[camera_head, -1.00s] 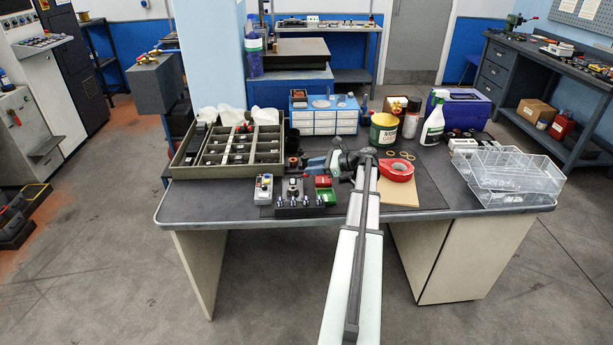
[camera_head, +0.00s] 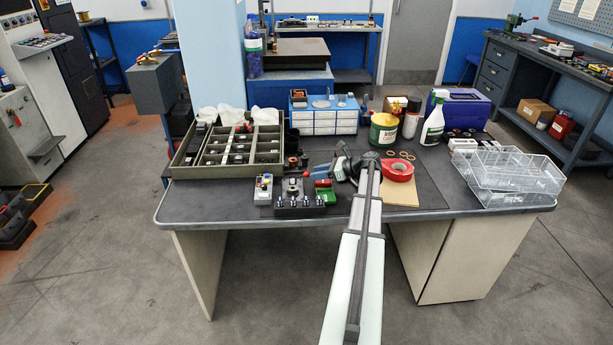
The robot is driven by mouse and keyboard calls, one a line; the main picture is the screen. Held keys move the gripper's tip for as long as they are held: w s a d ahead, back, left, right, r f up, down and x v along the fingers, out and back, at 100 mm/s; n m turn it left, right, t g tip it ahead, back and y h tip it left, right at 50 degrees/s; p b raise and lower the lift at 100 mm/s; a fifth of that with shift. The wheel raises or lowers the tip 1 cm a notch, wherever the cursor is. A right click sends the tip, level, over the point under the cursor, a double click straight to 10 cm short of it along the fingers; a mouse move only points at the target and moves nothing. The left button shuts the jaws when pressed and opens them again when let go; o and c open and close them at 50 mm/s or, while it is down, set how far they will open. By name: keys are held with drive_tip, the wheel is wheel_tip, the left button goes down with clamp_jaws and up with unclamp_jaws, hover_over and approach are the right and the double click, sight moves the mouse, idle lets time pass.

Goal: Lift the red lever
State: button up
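A small device with a red part (camera_head: 323,183) above a green part (camera_head: 326,196) sits near the front edge of the bench. The red part seems to be the red lever; its exact tilt is too small to tell. My gripper (camera_head: 312,172) reaches in from the right, just behind and above the red part. Its fingers are tiny and dark here. I cannot tell whether they touch the red part or whether they are open or shut.
A box with buttons (camera_head: 263,187) and a dark block with several knobs (camera_head: 299,208) stand left of the device. A compartment tray (camera_head: 190,172) lies behind on the left.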

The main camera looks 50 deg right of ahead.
sight(306, 175)
drive_tip(key=shift+x, duration=2.65)
drive_tip(key=shift+c, duration=0.4)
clamp_jaws()
